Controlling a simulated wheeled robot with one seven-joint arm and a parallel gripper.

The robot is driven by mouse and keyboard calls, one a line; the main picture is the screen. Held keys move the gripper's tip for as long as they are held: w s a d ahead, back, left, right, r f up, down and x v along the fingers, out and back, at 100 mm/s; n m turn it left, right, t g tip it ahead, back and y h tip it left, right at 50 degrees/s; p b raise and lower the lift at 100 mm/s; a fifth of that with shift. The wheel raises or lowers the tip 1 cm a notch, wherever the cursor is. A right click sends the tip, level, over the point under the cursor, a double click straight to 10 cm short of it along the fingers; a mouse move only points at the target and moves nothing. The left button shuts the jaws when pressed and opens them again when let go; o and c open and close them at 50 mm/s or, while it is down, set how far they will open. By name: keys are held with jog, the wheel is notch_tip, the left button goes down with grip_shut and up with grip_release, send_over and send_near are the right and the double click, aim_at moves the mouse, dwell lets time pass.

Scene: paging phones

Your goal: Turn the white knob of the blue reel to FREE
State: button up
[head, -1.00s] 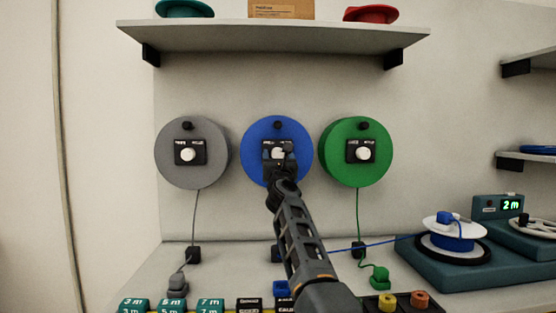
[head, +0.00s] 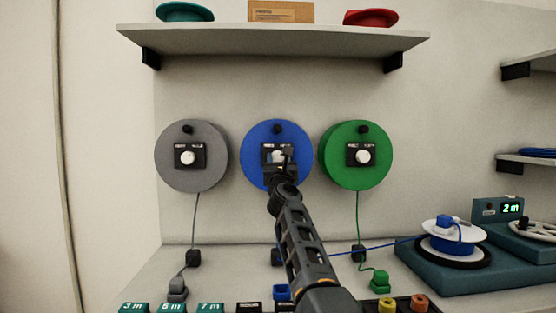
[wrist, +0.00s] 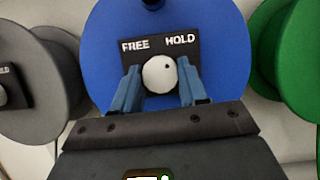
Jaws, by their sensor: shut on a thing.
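The blue reel (head: 253,160) is the middle of three reels on the wall and also fills the upper wrist view (wrist: 105,45). Its black plate (wrist: 160,47) reads FREE on the left and HOLD on the right. The round white knob (wrist: 157,78) sits below these words, its small dark dot at the upper right, towards HOLD. My gripper (wrist: 158,90) has its two blue-grey fingers at the knob's left and right sides, shut on it. In the head view my gripper (head: 281,160) hides part of the plate and knob.
A grey reel (head: 170,165) hangs to the left and a green reel (head: 375,170) to the right, both with white knobs. A shelf (head: 275,39) is above. A bench below holds a teal spool unit (head: 430,276) and labelled blocks.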

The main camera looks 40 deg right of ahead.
jog(key=shift+d+r+n+t+y+p, duration=0.1)
jog(key=shift+n+t+y+p, duration=0.2)
jog(key=shift+n+y+p, duration=0.75)
jog(key=shift+d+n+t+y+p, duration=0.1)
jog(key=shift+n+t+y+p, duration=0.3)
jog(key=shift+n+p, duration=1.25)
jog(key=shift+r+n+y+p, duration=0.15)
jog(key=shift+n+y+p, duration=0.45)
jog(key=shift+n, duration=0.6)
jog(key=n+y+p, duration=0.2)
jog(key=n+p, duration=0.1)
jog(key=n, duration=0.1)
jog(key=shift+s+n+p, duration=0.1)
jog(key=shift+n+p, duration=0.3)
jog(key=n+y+p, duration=0.1)
jog(key=n, duration=0.1)
jog(key=n+g+y+p, duration=0.1)
jog(key=n+p, duration=0.1)
jog(key=n, duration=0.1)
jog(key=shift+p, duration=0.3)
jog(key=shift+n+g+y+p, duration=0.25)
jog(key=shift+n+g+p, duration=0.3)
jog(key=shift+n, duration=0.5)
jog(key=shift+n+g+y+p, duration=0.2)
jog(key=shift+n+g+p, duration=0.15)
jog(key=shift+n+p, duration=0.55)
jog(key=shift+n, duration=0.25)
jog(key=o, duration=1.1)
jog(key=shift+c, duration=0.2)
jog(key=shift+s, duration=0.1)
